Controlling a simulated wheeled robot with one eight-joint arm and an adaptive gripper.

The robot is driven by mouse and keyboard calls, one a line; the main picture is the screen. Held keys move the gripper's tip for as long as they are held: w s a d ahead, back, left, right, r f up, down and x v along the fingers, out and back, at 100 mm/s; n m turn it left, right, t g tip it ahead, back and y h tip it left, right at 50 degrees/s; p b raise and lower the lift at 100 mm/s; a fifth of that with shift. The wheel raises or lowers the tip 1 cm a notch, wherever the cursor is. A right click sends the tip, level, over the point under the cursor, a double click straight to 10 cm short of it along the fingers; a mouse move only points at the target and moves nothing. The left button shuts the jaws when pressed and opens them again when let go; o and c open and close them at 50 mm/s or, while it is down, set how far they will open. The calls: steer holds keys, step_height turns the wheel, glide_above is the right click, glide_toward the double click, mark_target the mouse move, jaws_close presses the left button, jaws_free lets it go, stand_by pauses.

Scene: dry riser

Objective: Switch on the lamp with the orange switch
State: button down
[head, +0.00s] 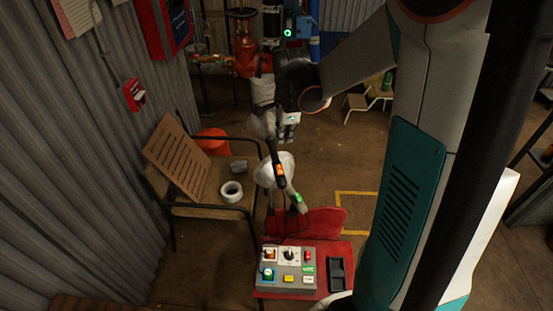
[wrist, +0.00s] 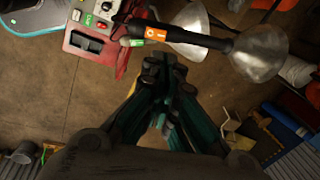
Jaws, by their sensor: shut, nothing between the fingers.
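The lamp with the orange switch (wrist: 165,35) has a dark handle and a silvery bell-shaped shade (wrist: 258,55). Its orange switch also shows in the head view (head: 281,177), below my gripper. I see no glow from the shade. A second lamp with a green switch (wrist: 132,42) lies close beside it, its pale shade (wrist: 195,20) behind the first handle; the green switch is also in the head view (head: 298,199). My gripper (wrist: 165,68) is shut and empty, its tips just short of the orange lamp's handle in the wrist view. Contact cannot be told.
A grey control box (head: 289,268) with several buttons and knobs sits on a red surface (head: 333,254) in front. A chair at left holds a slatted wooden board (head: 178,158) and a white tape roll (head: 231,192). Corrugated wall (head: 80,190) bounds the left.

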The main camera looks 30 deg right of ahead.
steer(key=b, duration=0.5)
glide_toward(280, 170)
steer(key=f, duration=0.2)
steer(key=w+d+f, duration=0.1)
steer(key=f, duration=0.1)
steer(key=w+d+f, duration=0.1)
steer(key=f, duration=0.1)
steer(key=shift+f, duration=0.25)
